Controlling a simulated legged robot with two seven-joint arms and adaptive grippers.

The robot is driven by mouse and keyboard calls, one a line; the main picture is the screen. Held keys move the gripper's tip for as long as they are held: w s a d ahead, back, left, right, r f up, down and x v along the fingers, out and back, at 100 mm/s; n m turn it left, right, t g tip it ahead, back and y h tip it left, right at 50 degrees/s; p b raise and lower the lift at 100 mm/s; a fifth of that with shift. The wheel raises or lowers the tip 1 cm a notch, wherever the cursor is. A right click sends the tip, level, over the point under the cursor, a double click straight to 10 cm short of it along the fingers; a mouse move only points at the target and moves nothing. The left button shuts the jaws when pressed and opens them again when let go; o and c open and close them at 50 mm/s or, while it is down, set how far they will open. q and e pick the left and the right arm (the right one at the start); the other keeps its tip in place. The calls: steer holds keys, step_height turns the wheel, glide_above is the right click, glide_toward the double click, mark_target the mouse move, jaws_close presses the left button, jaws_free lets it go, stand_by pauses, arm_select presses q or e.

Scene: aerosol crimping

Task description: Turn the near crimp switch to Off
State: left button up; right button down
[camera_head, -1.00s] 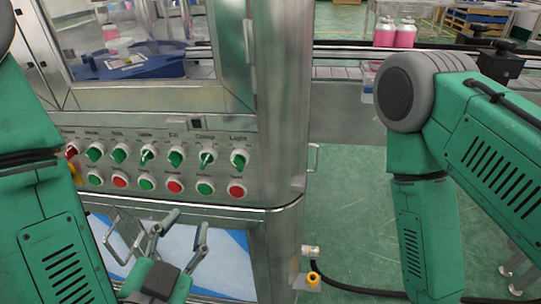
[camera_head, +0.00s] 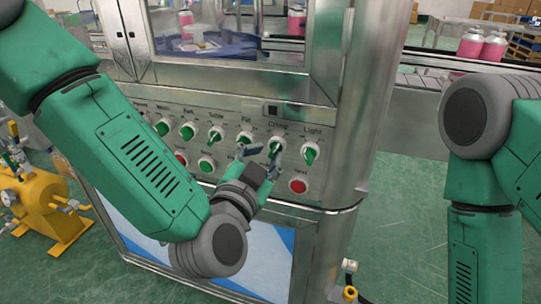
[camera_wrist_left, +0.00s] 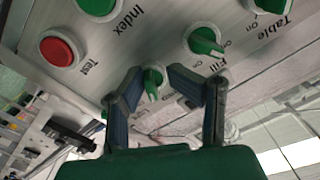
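The crimp switch (camera_head: 276,146) is a green-handled rotary knob on a pale round base, under the "Crimp" label on the steel panel, between the Fill and Light switches. My left gripper (camera_head: 258,156) is at the panel just in front of it and partly covers it. In the left wrist view, upside down, the crimp switch (camera_wrist_left: 153,80) shows between the two spread fingers (camera_wrist_left: 166,95). The gripper is open; I see no clear contact with the knob. The exact setting of the handle is hard to read. My right arm shows at the right, its gripper out of frame.
The Fill switch (camera_head: 245,138) and Light switch (camera_head: 310,152) sit close on either side. A red Test button (camera_head: 299,186) is below right. Yellow equipment (camera_head: 45,205) stands at left. Pink bottles (camera_head: 480,45) stand on the conveyor at right.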

arm_select(q)
steer(key=shift+w+a, duration=0.2)
steer(key=shift+a, duration=0.1)
steer(key=shift+d+r, duration=0.1)
steer(key=d, duration=0.3)
steer(key=shift+s+d, duration=0.15)
steer(key=shift+s, duration=0.1)
jaws_close()
steer(key=shift+w+a+f, duration=0.15)
steer(key=shift+a+f, duration=0.05)
steer(key=shift+a, duration=0.6)
steer(key=shift+d, duration=0.25)
